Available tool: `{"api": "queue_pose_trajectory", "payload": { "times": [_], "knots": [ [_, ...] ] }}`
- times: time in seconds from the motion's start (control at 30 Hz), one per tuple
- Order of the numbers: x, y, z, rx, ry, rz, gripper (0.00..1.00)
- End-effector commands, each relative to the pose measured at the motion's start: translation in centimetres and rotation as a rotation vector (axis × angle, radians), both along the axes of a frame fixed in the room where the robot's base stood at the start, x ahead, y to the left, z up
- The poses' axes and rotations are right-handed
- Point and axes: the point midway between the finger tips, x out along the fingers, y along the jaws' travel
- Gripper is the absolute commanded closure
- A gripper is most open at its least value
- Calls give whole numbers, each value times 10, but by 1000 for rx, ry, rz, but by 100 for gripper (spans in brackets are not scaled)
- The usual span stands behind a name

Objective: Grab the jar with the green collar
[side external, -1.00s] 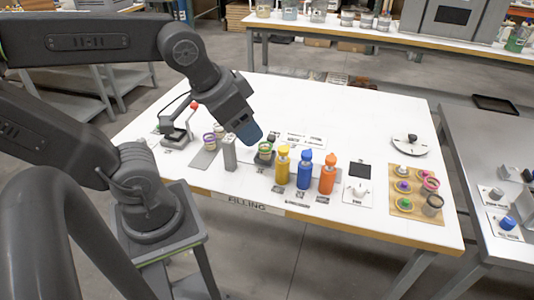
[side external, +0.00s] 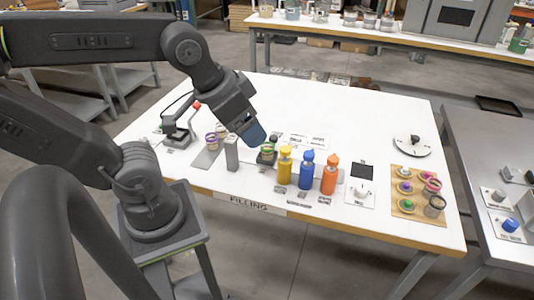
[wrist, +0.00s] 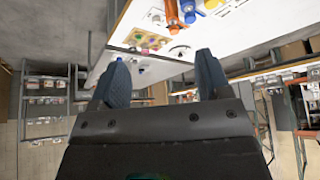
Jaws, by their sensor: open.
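The jar with the green collar (side external: 266,149) stands on a small dark base on the white table, left of the yellow bottle. My gripper (side external: 255,138), with blue fingers, is just above and slightly left of it in the side view, pointing down and to the right. The distance between them in depth is hard to tell. In the wrist view my gripper (wrist: 162,80) is open, with nothing between its two fingers. The green-collared jar cannot be made out in the wrist view.
Yellow (side external: 284,168), blue (side external: 306,172) and orange (side external: 329,176) bottles stand right of the jar. The back of the table is clear.

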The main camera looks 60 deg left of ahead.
Motion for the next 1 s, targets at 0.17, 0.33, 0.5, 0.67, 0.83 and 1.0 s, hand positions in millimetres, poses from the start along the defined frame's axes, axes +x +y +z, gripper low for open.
{"api": "queue_pose_trajectory", "payload": {
  "times": [0.17,0.33,0.5,0.67,0.83,1.0],
  "knots": [
    [1,1,0,-1,3,10,30],
    [23,17,-9,-14,47,174,30],
    [65,54,-34,-32,105,521,30],
    [101,96,-70,-42,122,852,30],
    [126,133,-110,-51,110,1126,30],
    [136,153,-135,-61,91,1275,30]
  ]
}}
